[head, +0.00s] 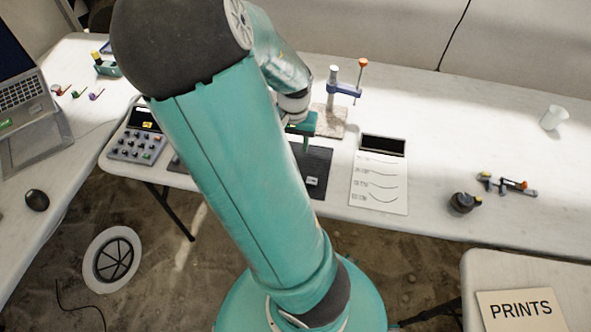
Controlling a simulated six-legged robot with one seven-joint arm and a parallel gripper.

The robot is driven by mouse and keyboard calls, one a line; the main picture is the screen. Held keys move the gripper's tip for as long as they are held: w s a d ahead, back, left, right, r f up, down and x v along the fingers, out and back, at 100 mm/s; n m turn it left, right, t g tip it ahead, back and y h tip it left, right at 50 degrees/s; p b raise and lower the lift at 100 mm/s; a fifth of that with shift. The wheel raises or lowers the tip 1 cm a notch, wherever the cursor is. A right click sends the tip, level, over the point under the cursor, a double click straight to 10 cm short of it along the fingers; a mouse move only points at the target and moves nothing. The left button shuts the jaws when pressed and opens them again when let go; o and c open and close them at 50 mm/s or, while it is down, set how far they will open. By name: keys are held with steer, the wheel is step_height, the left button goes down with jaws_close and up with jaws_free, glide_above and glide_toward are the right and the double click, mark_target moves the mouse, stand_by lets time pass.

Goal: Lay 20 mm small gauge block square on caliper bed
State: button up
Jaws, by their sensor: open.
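My gripper (305,148) is teal and reaches down over the back edge of a dark mat (322,160) on the long white table. Its jaws are open, and I see nothing between them. A small pale block (312,182) lies on the mat, in front of the gripper and apart from it. It may be the gauge block, but its size mark is too small to read. A dark and silver tool with an orange part (513,184) lies at the table's right. It may be the caliper, but I cannot make out a bed. My arm hides the mat's left part.
A stand with a blue arm (345,90) rises from a stone base close behind the gripper. A chart sheet (379,190) lies right of the mat. A dark round object (462,203) and a white cup (553,118) stand farther right. Table between is clear.

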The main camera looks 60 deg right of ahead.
step_height(320, 180, down, 12)
steer(key=shift+s+a+r, duration=0.1)
steer(key=shift+a, duration=0.05)
jaws_close()
stand_by(0.4)
